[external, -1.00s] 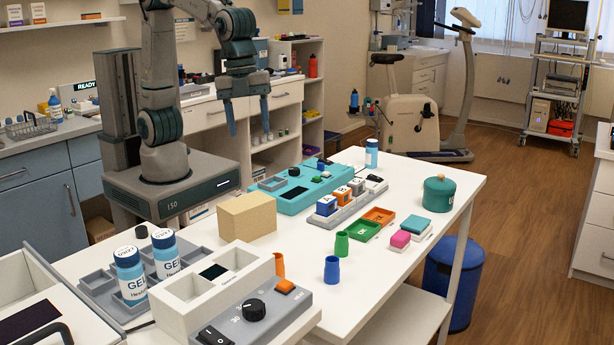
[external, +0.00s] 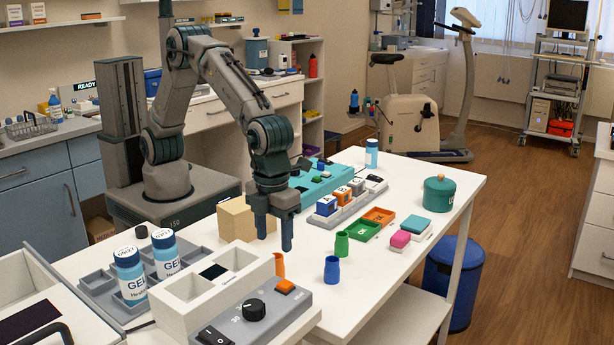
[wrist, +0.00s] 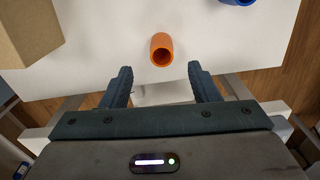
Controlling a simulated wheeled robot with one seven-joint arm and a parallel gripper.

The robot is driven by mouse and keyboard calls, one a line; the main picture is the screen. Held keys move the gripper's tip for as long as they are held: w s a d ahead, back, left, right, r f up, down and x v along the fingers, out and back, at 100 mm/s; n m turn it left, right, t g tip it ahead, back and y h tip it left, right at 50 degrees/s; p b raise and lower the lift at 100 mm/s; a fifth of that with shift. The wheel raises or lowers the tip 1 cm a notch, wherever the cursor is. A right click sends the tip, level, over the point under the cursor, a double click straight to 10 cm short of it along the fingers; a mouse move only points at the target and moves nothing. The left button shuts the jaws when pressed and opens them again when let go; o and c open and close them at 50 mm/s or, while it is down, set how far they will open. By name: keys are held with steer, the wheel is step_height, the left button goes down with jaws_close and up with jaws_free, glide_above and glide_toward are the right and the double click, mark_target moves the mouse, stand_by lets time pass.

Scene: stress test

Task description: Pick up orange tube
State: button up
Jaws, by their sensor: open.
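The orange tube (external: 279,265) stands on the white table, partly hidden behind the grey-white box in the external view. In the wrist view the orange tube (wrist: 161,49) shows its open end, just beyond and between my fingertips. My gripper (external: 274,243) is open and empty. It points down above the table, higher than the tube and apart from it. The gripper's two dark fingers (wrist: 160,80) also show in the wrist view, spread to either side.
A tan block (external: 247,219) stands left of my gripper. A white two-compartment box (external: 193,310) and a grey control box (external: 262,312) stand in front. A blue tube (external: 332,269) and a green tube (external: 342,244) stand to the right. The table's edge (wrist: 60,96) is close to the tube.

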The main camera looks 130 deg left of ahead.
mark_target(277, 264)
step_height(277, 264, down, 8)
steer(key=shift+w+a+r+p, duration=0.1)
steer(key=shift+w+r+p, duration=0.05)
steer(key=shift+p, duration=0.2)
steer(key=c, duration=1)
